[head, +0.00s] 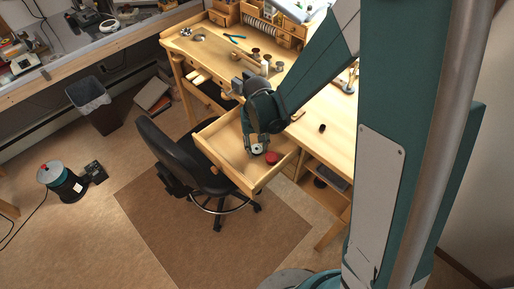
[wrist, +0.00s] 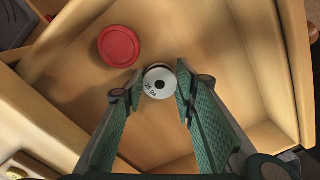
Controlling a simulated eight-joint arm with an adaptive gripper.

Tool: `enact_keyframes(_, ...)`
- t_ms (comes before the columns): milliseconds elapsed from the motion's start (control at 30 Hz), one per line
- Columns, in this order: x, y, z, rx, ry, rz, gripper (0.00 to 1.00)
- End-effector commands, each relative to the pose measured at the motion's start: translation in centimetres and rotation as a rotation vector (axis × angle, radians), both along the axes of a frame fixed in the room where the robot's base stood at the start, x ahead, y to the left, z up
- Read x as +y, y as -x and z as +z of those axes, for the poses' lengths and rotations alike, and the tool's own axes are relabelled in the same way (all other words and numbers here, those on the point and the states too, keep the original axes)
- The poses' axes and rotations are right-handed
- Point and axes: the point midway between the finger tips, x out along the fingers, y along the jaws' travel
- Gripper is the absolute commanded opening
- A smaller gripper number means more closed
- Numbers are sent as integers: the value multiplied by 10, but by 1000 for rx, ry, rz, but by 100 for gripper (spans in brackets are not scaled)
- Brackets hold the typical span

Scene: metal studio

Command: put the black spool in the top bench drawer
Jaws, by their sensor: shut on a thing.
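The open drawer (head: 228,150) of the wooden bench is pulled out beside the black chair. My gripper (head: 257,150) reaches down into it. In the wrist view my gripper (wrist: 160,90) is shut on a small spool (wrist: 160,83) with a pale, printed round end face and a dark centre hole. The spool is between the fingertips, over the drawer floor (wrist: 165,135). I cannot tell whether it touches the floor, and its side is mostly hidden, so its colour is unclear.
A red round lid-like thing (wrist: 119,46) lies in the drawer, left of the spool; it also shows in the head view (head: 272,158). The chair (head: 172,155) stands against the drawer. Tools and small spools cover the benchtop, with a small dark object (head: 322,128) near its edge.

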Motion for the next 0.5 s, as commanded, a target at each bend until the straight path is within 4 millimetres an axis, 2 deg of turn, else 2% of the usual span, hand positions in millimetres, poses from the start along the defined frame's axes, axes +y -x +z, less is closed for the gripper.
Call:
enact_keyframes(467,0,0,-5,0,0,0,16)
enact_keyframes(500,0,0,-4,0,0,0,34)
